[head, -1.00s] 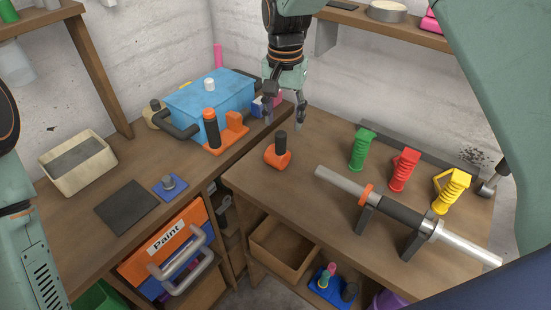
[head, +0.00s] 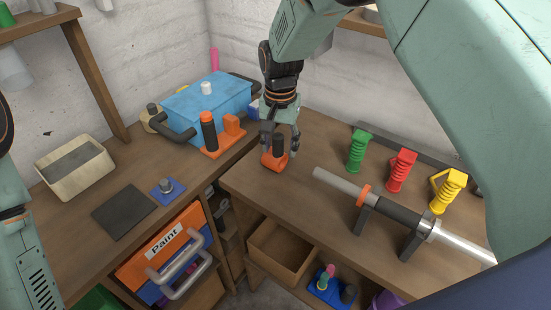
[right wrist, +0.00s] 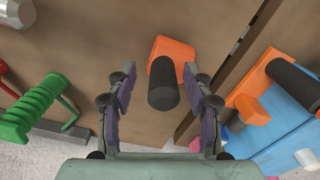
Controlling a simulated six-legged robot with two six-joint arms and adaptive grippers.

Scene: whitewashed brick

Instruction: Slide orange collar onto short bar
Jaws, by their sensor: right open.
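The orange collar (head: 272,162), an orange block with an upright black cylindrical grip (head: 279,142), stands on the right-hand workbench. In the right wrist view the orange block (right wrist: 176,50) lies behind the black grip (right wrist: 163,88). My right gripper (head: 280,148) is open and low over it, with one finger on each side of the black grip; gaps show between grip and fingers in the right wrist view (right wrist: 160,80). The short bar (head: 335,182) lies on two dark stands, with a dark middle and an orange ring (head: 363,196) around it. My left gripper is out of view.
Green (head: 358,152), red (head: 401,170) and yellow (head: 449,190) ribbed pieces stand behind the bar. A blue box (head: 205,105) and an orange stand with a black handle (head: 210,132) are left of the collar. The bench between collar and bar is clear.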

